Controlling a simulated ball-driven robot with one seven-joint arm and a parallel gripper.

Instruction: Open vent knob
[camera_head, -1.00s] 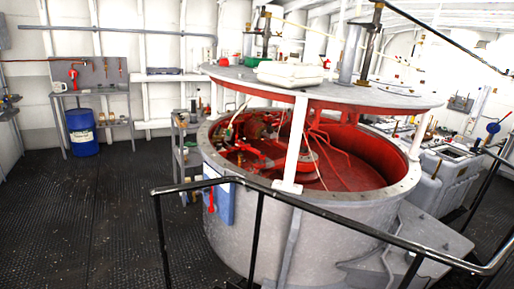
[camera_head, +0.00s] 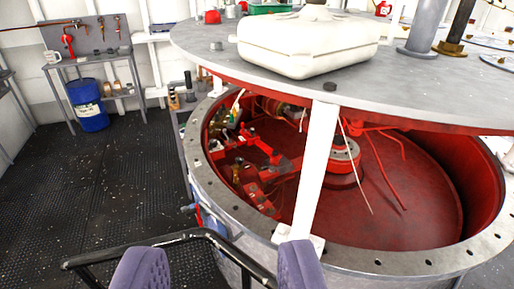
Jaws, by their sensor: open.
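My gripper (camera_head: 220,270) shows at the bottom edge as two purple fingers set wide apart, open and empty. A black railing shows between and behind them. No vent knob can be clearly made out. A white container (camera_head: 308,42) lies on the grey round lid (camera_head: 410,75) of the big tank, above and beyond my gripper; its top is partly cut off by the frame edge. Small dark studs (camera_head: 330,87) stand on the lid near its front rim. A red handle (camera_head: 198,214) is on the tank's left side, partly hidden by the railing.
The black railing (camera_head: 150,243) crosses close in front. A white post (camera_head: 316,170) stands between the tank rim (camera_head: 350,258) and the lid. A workbench (camera_head: 88,58) and a blue drum (camera_head: 90,105) stand at the far left. The deck at left is clear.

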